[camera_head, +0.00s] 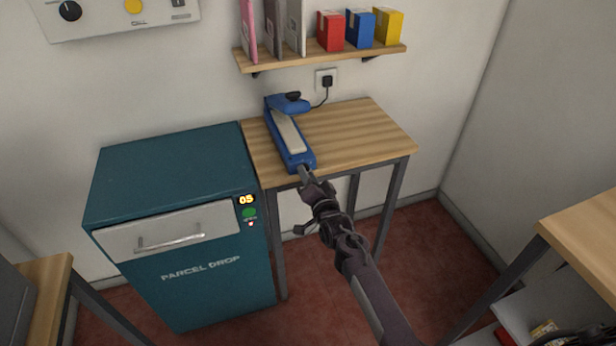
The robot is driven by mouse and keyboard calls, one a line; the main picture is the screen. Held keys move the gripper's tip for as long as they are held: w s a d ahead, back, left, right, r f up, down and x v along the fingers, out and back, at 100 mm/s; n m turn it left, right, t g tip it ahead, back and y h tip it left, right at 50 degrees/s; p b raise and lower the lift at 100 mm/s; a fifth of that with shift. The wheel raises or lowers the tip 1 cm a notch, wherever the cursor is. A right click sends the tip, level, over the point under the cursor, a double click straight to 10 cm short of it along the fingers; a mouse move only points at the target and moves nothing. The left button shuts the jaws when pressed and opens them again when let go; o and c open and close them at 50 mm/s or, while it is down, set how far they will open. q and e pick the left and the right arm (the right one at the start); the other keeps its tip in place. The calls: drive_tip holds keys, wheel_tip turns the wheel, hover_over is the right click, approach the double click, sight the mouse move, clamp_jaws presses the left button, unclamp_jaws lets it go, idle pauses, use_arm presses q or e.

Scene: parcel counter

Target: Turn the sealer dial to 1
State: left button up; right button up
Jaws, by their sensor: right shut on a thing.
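The blue sealer (290,134) with a pale top strip stands on the left part of a small wooden table against the back wall. A black knob sits on its raised blue part at the far end. My right gripper (304,176) is at the sealer's near end, at the table's front edge, and is shut on the dial there. The dial itself and its markings are hidden by the gripper or too small to read. My left gripper is not in view.
A teal parcel drop cabinet (180,240) stands left of the wooden table (350,135). The sealer's cord runs to a wall socket (326,80). A shelf (375,54) with boxes and folders hangs above. The right part of the tabletop is clear.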

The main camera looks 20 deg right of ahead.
drive_tip(key=o, duration=1)
drive_tip(key=shift+s, duration=0.1)
drive_tip(key=s, duration=0.7)
drive_tip(key=shift+s+d+f, duration=0.2)
drive_tip(key=shift+s, duration=0.15)
